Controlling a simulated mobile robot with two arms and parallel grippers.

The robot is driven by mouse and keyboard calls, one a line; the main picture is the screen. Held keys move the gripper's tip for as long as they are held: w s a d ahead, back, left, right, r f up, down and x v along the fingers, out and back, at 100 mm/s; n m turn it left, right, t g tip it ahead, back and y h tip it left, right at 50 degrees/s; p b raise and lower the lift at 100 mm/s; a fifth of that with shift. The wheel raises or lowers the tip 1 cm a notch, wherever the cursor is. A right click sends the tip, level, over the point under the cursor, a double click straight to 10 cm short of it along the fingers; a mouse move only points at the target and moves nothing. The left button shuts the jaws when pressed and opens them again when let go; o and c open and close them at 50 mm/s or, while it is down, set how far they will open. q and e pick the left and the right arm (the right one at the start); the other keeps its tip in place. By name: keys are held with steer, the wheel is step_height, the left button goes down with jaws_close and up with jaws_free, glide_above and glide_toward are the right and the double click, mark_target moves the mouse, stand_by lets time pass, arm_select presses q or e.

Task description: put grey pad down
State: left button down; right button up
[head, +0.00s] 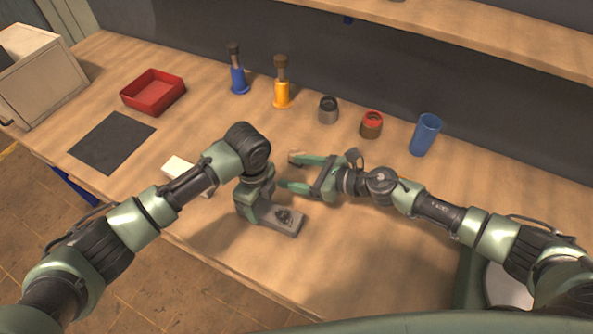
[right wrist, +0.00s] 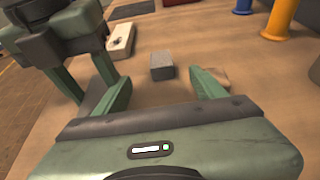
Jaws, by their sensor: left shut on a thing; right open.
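The grey pad (head: 292,227) is a flat grey block with a dark round mark on top, in the lower middle of the head view. My left gripper (head: 258,210) points down and is shut on it. In the right wrist view the pad (right wrist: 94,92) shows as a dark grey piece, partly hidden by green fingers. It is low over the table's front part; I cannot tell whether it touches. My right gripper (head: 300,173) is open, its fingers pointing left, just above the pad in the head view. It shows in the right wrist view (right wrist: 160,88) with nothing gripped.
A grey block (right wrist: 162,67) lies beyond my right fingertips, with a tan piece beside the right finger. A white block (head: 178,166), black mat (head: 112,141) and red tray (head: 153,92) are left. Bottles, jars and a blue cup (head: 425,135) stand behind. The front table is clear.

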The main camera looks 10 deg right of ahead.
mark_target(279, 168)
steer(key=shift+w+d+f, duration=0.1)
steer(key=shift+w+d, duration=0.05)
steer(key=shift+d, duration=0.05)
steer(key=shift+w+a+f, duration=0.1)
steer(key=shift+w+a, duration=0.15)
steer(key=shift+a, duration=0.05)
steer(key=x, duration=0.5)
steer(key=shift+w+a+f, duration=0.1)
steer(key=shift+x, duration=2.95)
steer(key=shift+s, duration=0.25)
steer(key=shift+c, duration=0.9)
steer(key=shift+a, duration=0.1)
jaws_close()
